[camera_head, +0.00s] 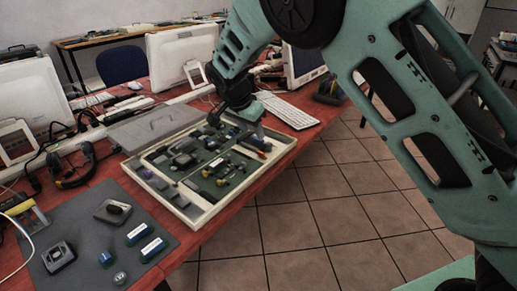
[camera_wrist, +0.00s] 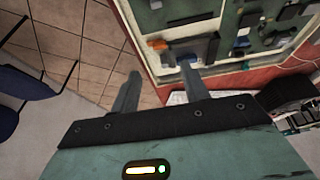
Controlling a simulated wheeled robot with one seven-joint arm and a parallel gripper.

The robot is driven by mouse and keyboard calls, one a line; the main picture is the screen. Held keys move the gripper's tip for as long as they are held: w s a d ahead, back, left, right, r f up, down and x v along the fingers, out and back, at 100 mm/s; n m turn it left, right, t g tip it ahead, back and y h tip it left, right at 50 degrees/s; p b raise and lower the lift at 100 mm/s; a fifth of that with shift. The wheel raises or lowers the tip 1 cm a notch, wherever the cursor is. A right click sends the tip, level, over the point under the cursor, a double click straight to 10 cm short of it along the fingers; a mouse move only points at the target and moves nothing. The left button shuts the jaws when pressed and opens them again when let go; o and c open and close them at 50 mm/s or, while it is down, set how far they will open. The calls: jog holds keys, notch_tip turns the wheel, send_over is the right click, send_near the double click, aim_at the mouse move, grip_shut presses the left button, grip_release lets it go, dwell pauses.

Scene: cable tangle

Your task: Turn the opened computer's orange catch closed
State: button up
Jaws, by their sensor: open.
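The opened computer (camera_head: 196,224) is a shallow cream case with a dark green board, lying on the red table in the head view. Its frame edge (camera_wrist: 131,22) also shows in the wrist view. The orange catch (camera_wrist: 157,45) sits just inside that edge, at the end of a grey part. In the head view a small orange spot (camera_head: 264,154) shows at the case's right end, close under my gripper (camera_head: 251,124). In the wrist view my gripper (camera_wrist: 162,76) is open and empty. One finger overlaps the case edge near the catch; the other is over the floor side. Contact cannot be told.
A grey lid (camera_head: 150,129) lies behind the case. A dark mat (camera_head: 90,235) with several loose parts is at front left. A white keyboard (camera_head: 288,110) lies beyond the case, with monitors behind. The tiled floor (camera_head: 320,215) right of the table is clear.

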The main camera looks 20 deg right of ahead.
aim_at(260, 152)
jog(key=x, duration=0.9)
jog(key=shift+f, duration=0.4)
jog(key=c, duration=1)
